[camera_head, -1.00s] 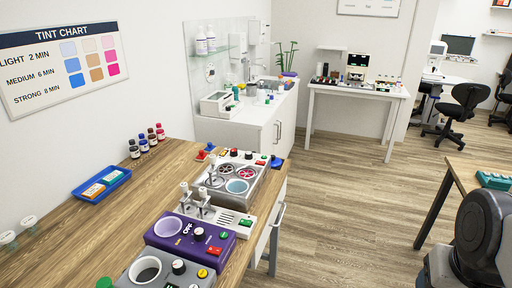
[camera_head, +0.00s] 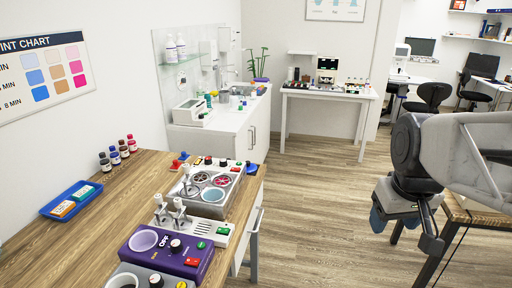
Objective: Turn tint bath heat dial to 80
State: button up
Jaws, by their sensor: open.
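A silver unit with several round wells (camera_head: 243,177) stands on the wooden counter, with small knobs (camera_head: 209,160) along its back edge. In front of it is a purple unit (camera_head: 190,262) with a white-rimmed pot (camera_head: 144,241), a black dial (camera_head: 176,246) and a red button. A grey unit (camera_head: 170,276) with another dial (camera_head: 156,281) is cut off by the bottom edge. I cannot tell which is the tint bath, and no dial numbers are readable. My gripper (camera_head: 405,232) hangs open at the right, over the floor side, well apart from the counter units.
A blue tray (camera_head: 52,213) with small boxes and several dark bottles (camera_head: 114,156) stand at the counter's left. A slim white unit with upright metal posts (camera_head: 218,229) sits between the silver and purple units. A wooden table (camera_head: 475,214) is behind my arm. The floor between is clear.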

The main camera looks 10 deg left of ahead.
jog(key=w+a+r+n, duration=0.25)
jog(key=w+a, duration=0.25)
jog(key=w, duration=0.4)
jog(key=w+a+r+n, duration=0.1)
jog(key=w+a+n, duration=0.2)
jog(key=w+a, duration=0.35)
jog(key=n+g, duration=0.2)
jog(key=n, duration=1.4)
send_over(208, 158)
jog(key=f, duration=1)
jog(key=d+f, duration=0.1)
jog(key=f, duration=0.5)
jog(key=shift+s, duration=0.2)
jog(key=shift+a+f, duration=0.15)
jog(key=shift+a, duration=0.25)
jog(key=shift+f, duration=0.1)
jog(key=shift+w+f, duration=0.1)
jog(key=shift+f, duration=3.7)
jog(key=c, duration=0.9)
